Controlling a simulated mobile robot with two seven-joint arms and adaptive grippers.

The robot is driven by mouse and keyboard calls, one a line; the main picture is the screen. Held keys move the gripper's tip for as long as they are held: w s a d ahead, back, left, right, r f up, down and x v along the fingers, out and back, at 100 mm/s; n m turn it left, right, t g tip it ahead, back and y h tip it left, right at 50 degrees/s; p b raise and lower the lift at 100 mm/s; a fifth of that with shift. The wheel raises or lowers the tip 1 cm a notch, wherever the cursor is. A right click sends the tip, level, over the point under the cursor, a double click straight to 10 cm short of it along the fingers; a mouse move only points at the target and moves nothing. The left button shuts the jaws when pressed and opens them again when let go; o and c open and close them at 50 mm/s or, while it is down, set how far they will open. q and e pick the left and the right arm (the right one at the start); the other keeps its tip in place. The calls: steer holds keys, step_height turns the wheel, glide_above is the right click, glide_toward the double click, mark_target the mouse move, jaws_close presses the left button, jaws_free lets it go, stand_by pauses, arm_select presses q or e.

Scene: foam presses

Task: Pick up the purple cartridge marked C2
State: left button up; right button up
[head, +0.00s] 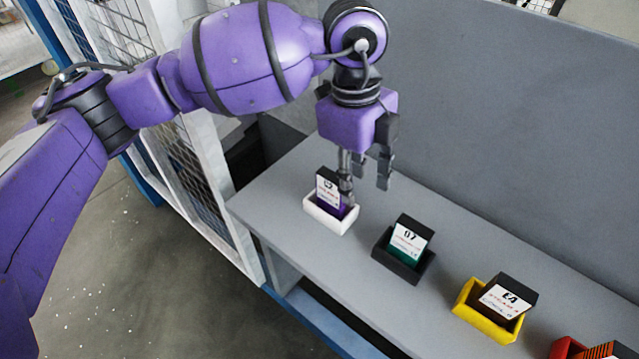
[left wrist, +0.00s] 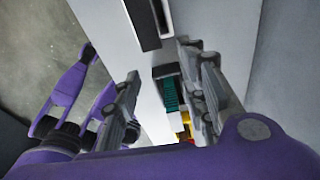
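The purple cartridge (head: 327,191) stands in a white holder (head: 318,220) at the left end of the grey bench. It has a dark top and a white label whose marking is too small to read surely. In the left wrist view the white holder (left wrist: 128,12) and the cartridge's dark top (left wrist: 147,22) show at the upper edge. My left gripper (head: 366,192) points down just right of the cartridge; one finger overlaps its right edge in the head view. The fingers are apart, with nothing seen held between them (left wrist: 160,62). Contact cannot be told. My right gripper is not in view.
To the right along the bench (head: 300,175) stand a black holder (head: 402,270) with a green cartridge (head: 408,242), a yellow holder (head: 482,322) with a brown one (head: 507,296), and a red holder (head: 567,347). A grey panel (head: 520,130) rises behind. A mesh fence (head: 195,165) stands left.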

mark_target(332, 178)
arm_select(q)
steer(key=w+a, duration=0.2)
steer(key=shift+w+a+f+y, duration=0.2)
steer(key=shift+w+a+y, duration=0.05)
steer(key=shift+a+y, duration=0.05)
steer(key=shift+s+a+r+n+t+y, duration=0.15)
steer(key=shift+a+t, duration=0.1)
steer(key=shift+a, duration=0.35)
steer(key=shift+a+f+n+t+y, duration=0.15)
steer(key=shift+a+t, duration=0.1)
steer(key=shift+a, duration=0.3)
steer(key=shift+w+d+f, duration=0.1)
steer(key=shift+f, duration=0.55)
steer(key=shift+w+d+f, duration=0.1)
steer(key=shift+f, duration=0.5)
steer(key=shift+w+f, duration=0.15)
steer(key=shift+f, duration=0.2)
steer(key=f, duration=0.4)
steer(key=shift+w, duration=0.2)
jaws_close()
